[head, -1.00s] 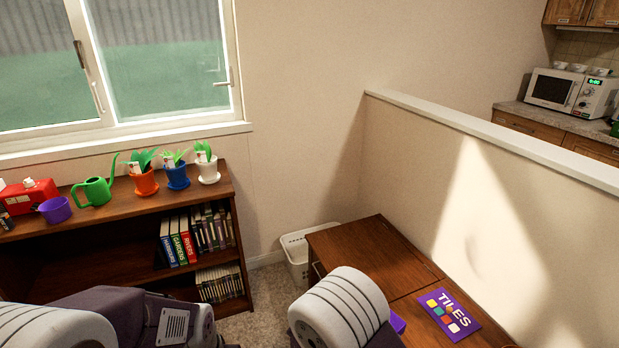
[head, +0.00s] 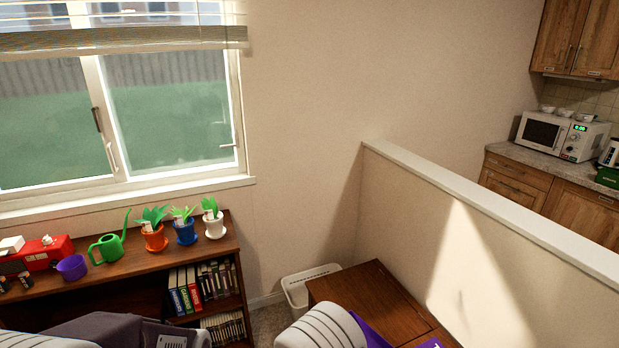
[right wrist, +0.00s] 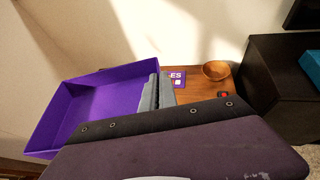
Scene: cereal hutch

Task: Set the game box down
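An open purple box (right wrist: 100,98), the game box as far as I can tell, fills the left of the right wrist view, tilted. My right gripper (right wrist: 158,92) has its grey fingers at the box's right wall and appears shut on that wall. Part of the purple box (head: 369,330) shows beside my right arm in the head view. A flat purple piece lettered "TILES" (right wrist: 177,77) lies on the wooden top, partly hidden by the fingers; its edge (head: 431,343) shows in the head view. My left arm is at lower left, its gripper out of view.
The wooden cabinet top (head: 365,293) stands against a half wall (head: 470,250). A wooden bowl (right wrist: 216,70) and a small dark red item (right wrist: 224,94) are on it. A white basket (head: 300,287) and bookshelf (head: 135,270) stand left.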

